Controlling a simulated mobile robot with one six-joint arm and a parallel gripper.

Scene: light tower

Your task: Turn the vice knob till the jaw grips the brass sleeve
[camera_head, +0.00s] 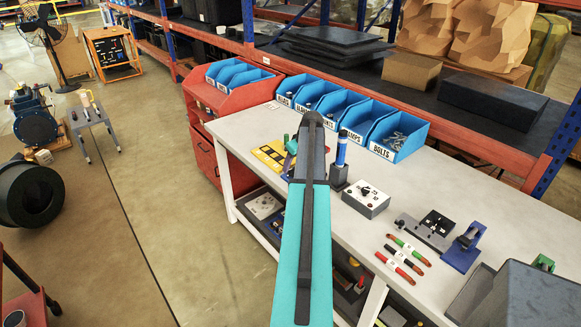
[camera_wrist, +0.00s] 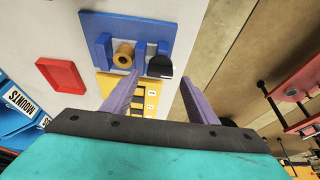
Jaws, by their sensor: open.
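In the wrist view the vice is a blue base plate (camera_wrist: 166,31) with upright blue jaw parts. The brass sleeve (camera_wrist: 124,53), a short ring with a dark hole, stands between them. I cannot tell whether both jaw faces touch it. The black vice knob (camera_wrist: 160,66) is at the plate's right edge. My gripper (camera_wrist: 158,77) is open, with its two purple fingers apart and the knob showing between and beyond their tips. I see no contact with the knob. In the head view my arm covers the middle of the bench, and I cannot make out the vice there.
A yellow plate (camera_wrist: 117,88) lies close to the vice, partly behind the left finger. A red tray (camera_wrist: 62,75) and blue bins (camera_wrist: 15,115) are to the left. In the head view, a switch box (camera_head: 366,199) and coloured rods (camera_head: 404,256) are on the bench.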

